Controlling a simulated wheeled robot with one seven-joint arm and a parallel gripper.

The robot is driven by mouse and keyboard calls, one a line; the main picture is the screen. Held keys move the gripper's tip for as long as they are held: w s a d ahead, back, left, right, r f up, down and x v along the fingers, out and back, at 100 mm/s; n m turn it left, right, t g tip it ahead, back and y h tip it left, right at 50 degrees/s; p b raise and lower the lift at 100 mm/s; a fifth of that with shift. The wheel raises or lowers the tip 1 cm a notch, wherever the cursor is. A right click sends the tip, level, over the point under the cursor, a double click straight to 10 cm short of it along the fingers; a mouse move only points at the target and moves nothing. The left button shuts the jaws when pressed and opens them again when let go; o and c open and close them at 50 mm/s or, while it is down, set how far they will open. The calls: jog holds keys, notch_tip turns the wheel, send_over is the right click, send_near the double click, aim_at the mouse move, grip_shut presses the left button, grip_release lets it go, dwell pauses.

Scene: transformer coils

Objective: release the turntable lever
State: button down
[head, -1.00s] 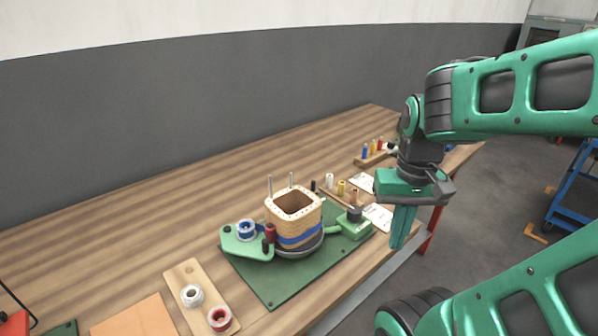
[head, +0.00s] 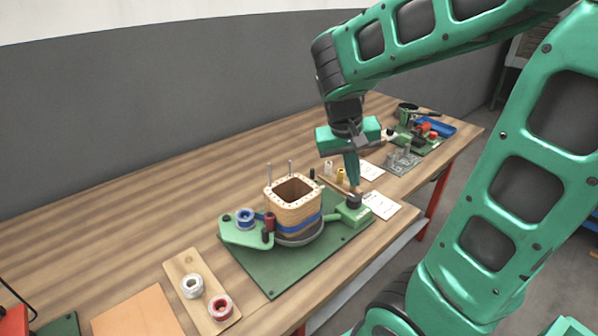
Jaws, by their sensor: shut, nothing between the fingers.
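The turntable (head: 301,241) sits on a green base plate (head: 268,279) on the bench. It carries a square wooden coil former (head: 294,205) with a blue band near its bottom. Right of it is a green block with a dark knob on top, which looks like the lever (head: 353,201); a green arm reaches from it toward the turntable. My gripper (head: 354,183) points down with its fingers together and empty. In the picture its tips are just above the dark knob; I cannot tell whether they touch it.
A green bracket (head: 237,234) with a blue spool stands left of the former. Two upright pins rise behind it. A wooden board (head: 184,265) with white and red rolls lies at front left. White cards (head: 382,206) lie right of the knob. A blue tray (head: 436,126) is farther back.

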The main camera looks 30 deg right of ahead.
jog(key=w+a+n+t+h, duration=0.1)
jog(key=w+a+t+h, duration=0.1)
jog(key=w+a, duration=0.7)
jog(key=w+h, duration=0.1)
jog(key=w, duration=0.4)
jog(key=shift+w+a+r+n+t, duration=0.2)
jog(key=shift+w+r+n+t, duration=0.1)
jog(key=shift+t, duration=0.1)
jog(key=shift+f, duration=0.1)
jog(key=x, duration=1)
jog(key=shift+s, duration=0.15)
